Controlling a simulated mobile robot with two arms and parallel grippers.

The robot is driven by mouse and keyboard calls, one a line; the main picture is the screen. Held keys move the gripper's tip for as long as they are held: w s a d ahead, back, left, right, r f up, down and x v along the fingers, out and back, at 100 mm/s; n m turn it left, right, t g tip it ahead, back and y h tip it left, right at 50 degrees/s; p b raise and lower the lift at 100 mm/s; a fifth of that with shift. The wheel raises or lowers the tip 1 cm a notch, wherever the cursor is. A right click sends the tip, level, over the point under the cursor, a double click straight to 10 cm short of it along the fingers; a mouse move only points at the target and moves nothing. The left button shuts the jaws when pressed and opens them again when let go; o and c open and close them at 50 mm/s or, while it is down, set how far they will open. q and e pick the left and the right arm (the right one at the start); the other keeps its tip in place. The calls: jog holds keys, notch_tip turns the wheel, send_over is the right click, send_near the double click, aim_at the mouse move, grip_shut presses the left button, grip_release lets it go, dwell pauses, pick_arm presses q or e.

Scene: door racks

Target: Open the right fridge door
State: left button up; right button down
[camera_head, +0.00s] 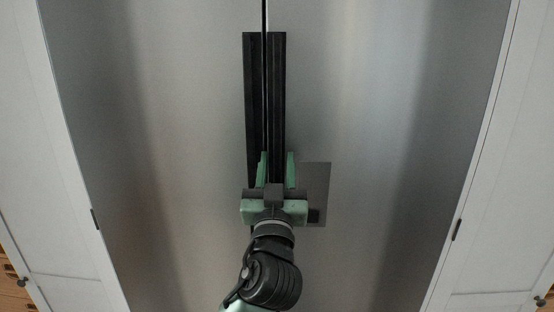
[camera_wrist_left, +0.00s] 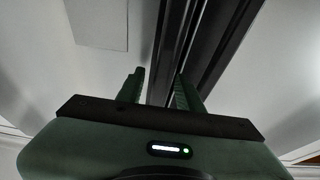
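The right fridge door (camera_head: 400,120) is a brushed grey panel, closed flush beside the left door (camera_head: 150,120). Its dark vertical handle (camera_head: 277,90) runs along the centre seam, close beside the left door's handle (camera_head: 251,100). My left gripper (camera_head: 276,158) is at the handle's lower part, with one green finger on each side of it. The left wrist view shows the two fingers (camera_wrist_left: 160,88) apart, with the dark handle strip (camera_wrist_left: 170,50) running between them. Whether the fingers touch the handle is hard to tell. My right gripper is not in view.
White cabinet panels (camera_head: 32,150) stand left of the fridge, and others (camera_head: 515,180) stand right. The gap between the two handles is narrow.

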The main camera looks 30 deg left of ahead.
pick_arm(q)
grip_shut()
dwell(1.4)
